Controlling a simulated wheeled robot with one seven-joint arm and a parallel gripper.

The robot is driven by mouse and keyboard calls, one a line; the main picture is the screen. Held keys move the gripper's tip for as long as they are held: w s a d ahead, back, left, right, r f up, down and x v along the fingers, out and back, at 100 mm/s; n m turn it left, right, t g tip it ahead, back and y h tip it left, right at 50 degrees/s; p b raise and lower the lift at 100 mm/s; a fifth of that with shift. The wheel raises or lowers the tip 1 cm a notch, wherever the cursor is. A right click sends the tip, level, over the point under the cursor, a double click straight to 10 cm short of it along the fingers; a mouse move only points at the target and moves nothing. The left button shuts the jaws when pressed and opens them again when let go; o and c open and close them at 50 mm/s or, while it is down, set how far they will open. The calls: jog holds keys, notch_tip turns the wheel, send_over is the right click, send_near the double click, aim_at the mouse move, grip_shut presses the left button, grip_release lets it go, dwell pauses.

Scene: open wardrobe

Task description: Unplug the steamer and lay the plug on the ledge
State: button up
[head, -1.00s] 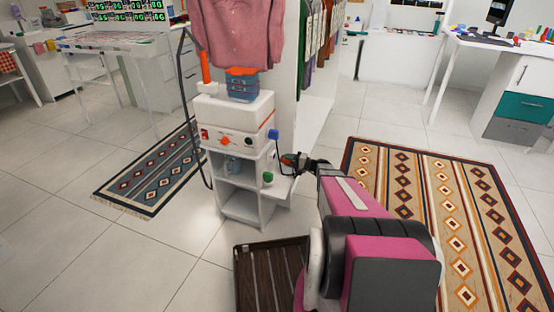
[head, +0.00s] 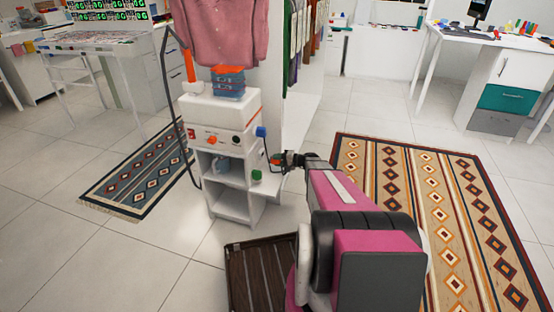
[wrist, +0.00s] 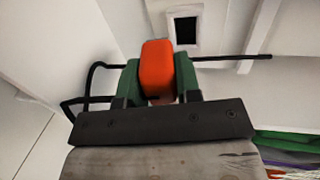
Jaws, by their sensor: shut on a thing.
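The steamer (head: 222,117) is a white box with an orange knob on a white shelf stand. In the head view my gripper (head: 281,160) is right of the stand, with the orange plug (head: 275,160) at its tips. In the wrist view my gripper (wrist: 158,82) has green fingers shut on both sides of the orange plug (wrist: 157,65). A socket with a dark opening (wrist: 184,31) shows behind the plug; I cannot tell whether they touch. A white ledge (head: 272,188) sticks out low beside the stand, partly hidden.
A green object (head: 257,175) is by the stand's right side, close below my gripper. A black cord (wrist: 95,82) runs behind the fingers. A dark slatted tray (head: 260,270) lies on the floor beside my arm. A patterned rug (head: 440,215) covers the floor at right.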

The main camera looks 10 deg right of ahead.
aim_at(277, 175)
jog(key=shift+a+f+h, duration=0.1)
jog(key=shift+f+h, duration=0.35)
jog(key=shift+h, duration=0.05)
jog(key=shift+f, duration=3.15)
jog(key=o, duration=1.1)
jog(key=shift+f+g, duration=0.1)
jog(key=shift+g, duration=0.2)
jog(key=shift+c, duration=1.3)
